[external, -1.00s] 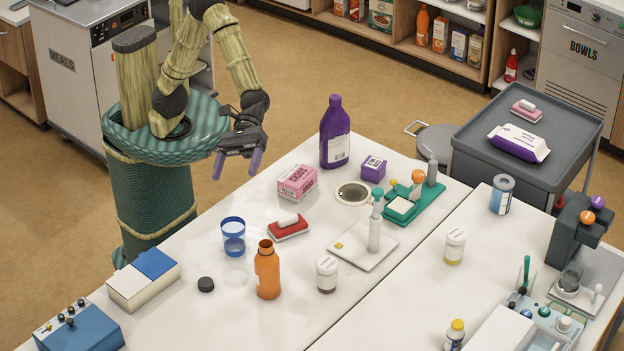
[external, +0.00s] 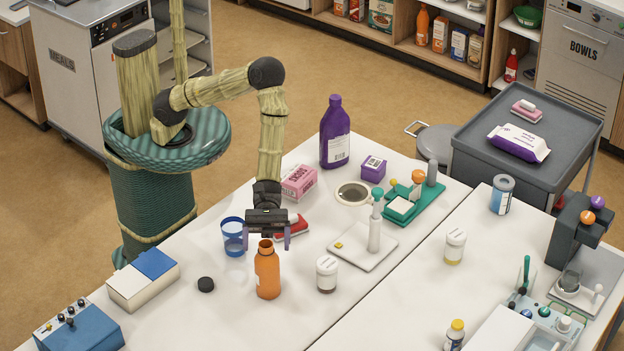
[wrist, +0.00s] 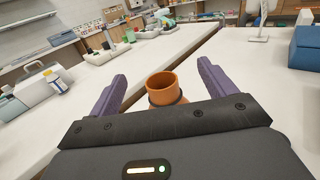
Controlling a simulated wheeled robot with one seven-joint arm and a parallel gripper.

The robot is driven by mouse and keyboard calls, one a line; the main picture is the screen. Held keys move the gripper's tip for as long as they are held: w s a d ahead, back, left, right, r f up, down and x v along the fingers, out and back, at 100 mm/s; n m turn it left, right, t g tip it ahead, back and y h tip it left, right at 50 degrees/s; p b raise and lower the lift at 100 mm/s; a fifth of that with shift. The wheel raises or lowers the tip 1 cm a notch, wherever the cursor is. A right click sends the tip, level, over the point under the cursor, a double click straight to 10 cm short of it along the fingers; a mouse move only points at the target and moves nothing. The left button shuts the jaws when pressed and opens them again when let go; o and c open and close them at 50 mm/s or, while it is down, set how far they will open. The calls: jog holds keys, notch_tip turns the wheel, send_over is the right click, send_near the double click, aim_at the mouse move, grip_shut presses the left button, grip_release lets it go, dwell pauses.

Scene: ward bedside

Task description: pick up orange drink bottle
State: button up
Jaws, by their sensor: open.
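The orange drink bottle (external: 267,274) stands upright and uncapped on the white table in the external view. Its open orange mouth (wrist: 163,88) shows in the wrist view between the two purple fingers; most of its body is hidden there. My gripper (external: 268,244) is open and points down, right at the bottle's neck from this angle. The fingers are spread on either side of the bottle's top, and I see a gap on each side in the wrist view. A black cap (external: 205,284) lies on the table to the left of the bottle.
A blue cup (external: 233,237) stands close behind-left of the bottle, and a white-lidded jar (external: 326,274) stands close to its right. A red item (external: 291,229) is partly hidden behind my gripper. The table front of the bottle is clear.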

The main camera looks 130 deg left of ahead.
aim_at(267, 278)
jog(key=shift+f, duration=1.3)
jog(key=shift+f, duration=0.1)
jog(key=shift+f, duration=1.05)
jog(key=shift+f, duration=0.3)
notch_tip(267, 278, down, 3)
jog(key=shift+f+p, duration=0.2)
jog(key=shift+p, duration=0.2)
jog(key=shift+f+x, duration=0.15)
jog(key=shift+x, duration=0.65)
jog(key=shift+f+x, duration=0.15)
jog(key=shift+x, duration=0.6)
jog(key=shift+c, duration=0.2)
